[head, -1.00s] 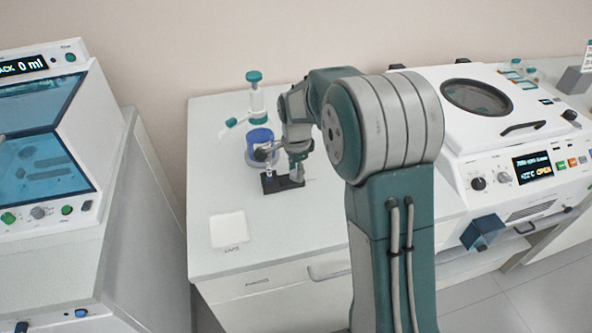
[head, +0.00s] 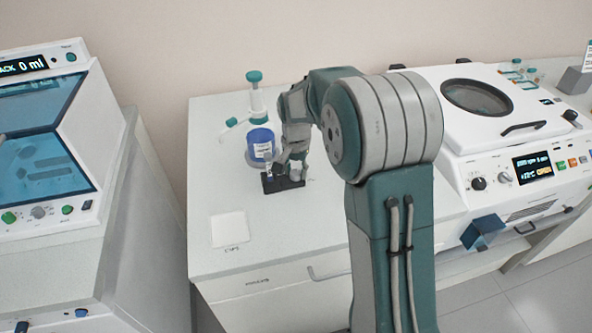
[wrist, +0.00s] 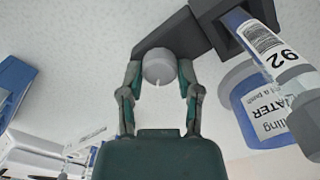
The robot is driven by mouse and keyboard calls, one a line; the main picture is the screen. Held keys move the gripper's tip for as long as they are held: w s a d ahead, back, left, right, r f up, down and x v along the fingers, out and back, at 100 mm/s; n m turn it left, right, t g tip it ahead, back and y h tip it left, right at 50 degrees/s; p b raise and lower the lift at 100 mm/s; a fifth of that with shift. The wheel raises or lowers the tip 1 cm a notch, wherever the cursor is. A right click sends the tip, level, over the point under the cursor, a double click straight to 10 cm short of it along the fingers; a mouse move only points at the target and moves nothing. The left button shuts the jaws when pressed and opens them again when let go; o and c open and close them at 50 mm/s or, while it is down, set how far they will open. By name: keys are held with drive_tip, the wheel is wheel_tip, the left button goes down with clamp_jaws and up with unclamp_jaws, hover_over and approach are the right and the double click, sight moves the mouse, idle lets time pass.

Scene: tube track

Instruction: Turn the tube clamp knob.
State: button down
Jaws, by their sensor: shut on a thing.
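The tube clamp (head: 282,185) is a dark block on the white bench, and it also shows in the wrist view (wrist: 172,37). Its round grey knob (wrist: 159,67) has a light mark line pointing down in that view. My gripper (wrist: 159,75) has one finger on each side of the knob and is shut on it. In the head view my gripper (head: 292,172) is at the clamp, and the knob is hidden there. A clear tube with a barcode label and grey cap (wrist: 268,50) sits in the clamp, right of the knob in the wrist view.
A blue-labelled water container (head: 261,143) stands close behind the clamp. A teal-and-white dispenser (head: 255,95) is further back. A white caps tray (head: 230,229) lies near the front. A centrifuge-like machine (head: 500,110) is at right, another machine (head: 45,130) at left.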

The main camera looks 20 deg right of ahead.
sight(294, 171)
drive_tip(key=n, duration=0.5)
drive_tip(key=shift+w+a+n, duration=0.1)
drive_tip(key=shift+w+n, duration=0.05)
drive_tip(key=shift+n, duration=2.35)
drive_tip(key=shift+c, duration=1.5)
unclamp_jaws()
drive_tip(key=shift+a, duration=0.1)
wheel_tip(294, 171, up, 12)
